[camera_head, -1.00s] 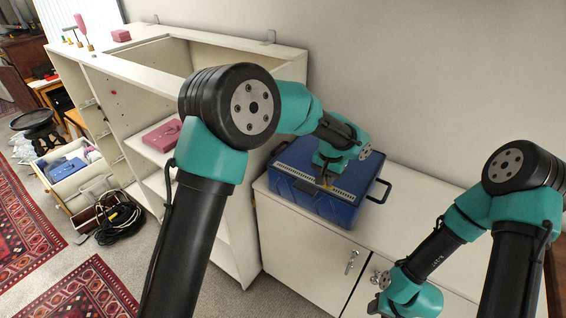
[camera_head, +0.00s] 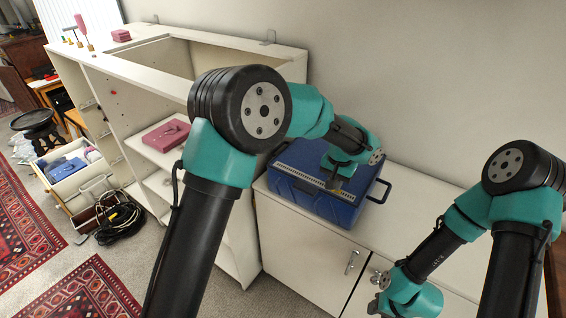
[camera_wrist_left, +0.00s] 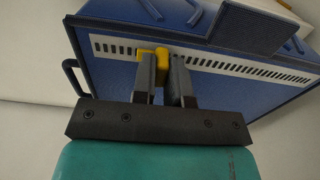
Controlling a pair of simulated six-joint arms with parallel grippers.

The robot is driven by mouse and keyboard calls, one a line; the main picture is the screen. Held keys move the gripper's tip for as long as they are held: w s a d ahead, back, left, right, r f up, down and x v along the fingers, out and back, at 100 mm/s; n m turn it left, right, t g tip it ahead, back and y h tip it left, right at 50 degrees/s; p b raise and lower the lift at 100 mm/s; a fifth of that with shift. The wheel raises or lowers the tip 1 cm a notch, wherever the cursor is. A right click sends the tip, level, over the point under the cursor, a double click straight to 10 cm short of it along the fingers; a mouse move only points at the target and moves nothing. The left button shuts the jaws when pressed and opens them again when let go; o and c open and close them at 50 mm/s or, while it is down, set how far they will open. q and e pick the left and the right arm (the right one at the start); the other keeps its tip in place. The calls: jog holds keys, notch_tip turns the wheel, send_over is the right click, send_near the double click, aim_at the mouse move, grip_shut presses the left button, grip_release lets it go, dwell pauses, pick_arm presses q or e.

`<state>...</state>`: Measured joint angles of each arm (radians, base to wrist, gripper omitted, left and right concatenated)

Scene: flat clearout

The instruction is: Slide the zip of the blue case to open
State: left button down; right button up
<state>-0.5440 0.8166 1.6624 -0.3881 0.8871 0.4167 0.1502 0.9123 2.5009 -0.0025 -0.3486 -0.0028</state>
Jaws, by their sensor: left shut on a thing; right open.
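The blue case (camera_head: 300,205) lies on the white cabinet top, with dark handles at its ends. A white zip strip with dark teeth (camera_head: 300,174) runs along its upper front edge; the strip also crosses the left wrist view (camera_wrist_left: 225,66). My left gripper (camera_head: 335,184) is over the strip's right part. In the left wrist view its fingers (camera_wrist_left: 164,62) are shut on the yellow zip pull (camera_wrist_left: 152,51), near the strip's left end there. In the head view the pull is mostly hidden by the gripper. My right gripper (camera_head: 376,292) is open and empty, low in front of the cabinet.
The white cabinet top (camera_head: 430,205) is clear right of the case. A tall white shelf unit (camera_head: 235,215) stands close on the left, with a pink case (camera_head: 166,134) on a shelf. A wall is behind.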

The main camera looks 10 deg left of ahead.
aim_at(345, 195)
pick_arm(q)
jog(key=shift+d, duration=0.1)
dwell(0.3)
jog(key=shift+s+d, duration=0.4)
jog(key=shift+d, duration=0.5)
jog(key=shift+s+d, duration=0.4)
jog(key=shift+d, duration=0.45)
jog(key=c, duration=0.9)
grip_release()
jog(key=shift+r, duration=0.15)
jog(key=shift+r, duration=2.9)
jog(key=shift+a+f, duration=0.1)
